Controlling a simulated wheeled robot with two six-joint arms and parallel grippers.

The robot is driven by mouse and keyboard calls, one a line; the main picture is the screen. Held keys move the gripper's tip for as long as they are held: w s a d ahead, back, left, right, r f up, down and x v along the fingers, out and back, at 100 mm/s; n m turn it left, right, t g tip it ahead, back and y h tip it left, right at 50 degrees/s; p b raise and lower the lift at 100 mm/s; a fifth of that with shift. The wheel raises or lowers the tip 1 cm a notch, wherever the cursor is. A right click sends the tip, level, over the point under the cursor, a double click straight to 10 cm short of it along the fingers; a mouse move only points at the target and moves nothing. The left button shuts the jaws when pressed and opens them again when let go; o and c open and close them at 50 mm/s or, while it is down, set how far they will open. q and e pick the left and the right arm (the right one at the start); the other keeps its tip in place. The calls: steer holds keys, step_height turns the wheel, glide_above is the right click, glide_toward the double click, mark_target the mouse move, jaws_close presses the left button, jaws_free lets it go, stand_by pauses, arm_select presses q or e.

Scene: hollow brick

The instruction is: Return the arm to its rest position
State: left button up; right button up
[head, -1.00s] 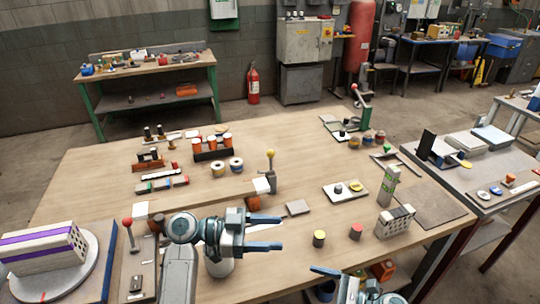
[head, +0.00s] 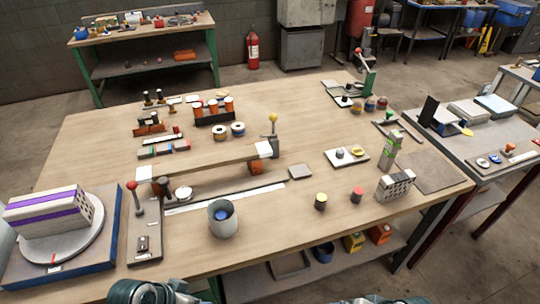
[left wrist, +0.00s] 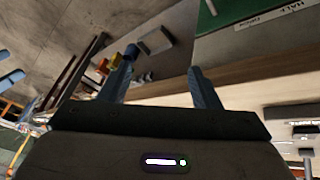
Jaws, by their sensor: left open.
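My left gripper shows in the left wrist view (left wrist: 162,62), its two blue fingers wide apart with nothing between them. In the head view only part of my left arm shows at the bottom edge, clear of the tabletop things; its fingers are out of sight there. A sliver of my right arm shows at the bottom right of the head view, its gripper hidden. A pale hollow brick with purple stripes (head: 42,212) lies on a round turntable (head: 78,250) at the left. A smaller pale block with holes (head: 396,185) stands at the table's right.
The wooden table (head: 290,240) has free room at its front middle. A grey cup (head: 223,220) with something blue inside stands near the front. A red-knobbed lever (head: 133,190) and a yellow-knobbed lever (head: 273,125) stick up. Boxes and bins (head: 380,234) sit on the shelf below.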

arm_select(q)
steer(key=s+a+r+n+y, duration=0.2)
steer(key=s+a+n+y, duration=0.25)
steer(key=s+a, duration=0.3)
arm_select(e)
steer(key=s+d+r+n+h, duration=0.4)
steer(key=d+h, duration=0.1)
steer(key=d, duration=0.2)
arm_select(q)
steer(key=a+f+g, duration=0.1)
steer(key=a+f, duration=0.1)
steer(key=f, duration=1.3)
steer(key=a+f, duration=0.2)
steer(key=f, duration=1.3)
arm_select(e)
steer(key=d+f+g, duration=0.1)
steer(key=d+f, duration=0.2)
steer(key=f, duration=2.7)
arm_select(q)
steer(key=s+f+g, duration=0.1)
steer(key=s+f, duration=1.7)
steer(key=f, duration=0.2)
steer(key=shift+s+a, duration=0.3)
steer(key=shift+a, duration=0.1)
arm_select(e)
steer(key=s+d+f+g, duration=0.1)
steer(key=s+f, duration=1.8)
steer(key=shift+d, duration=0.25)
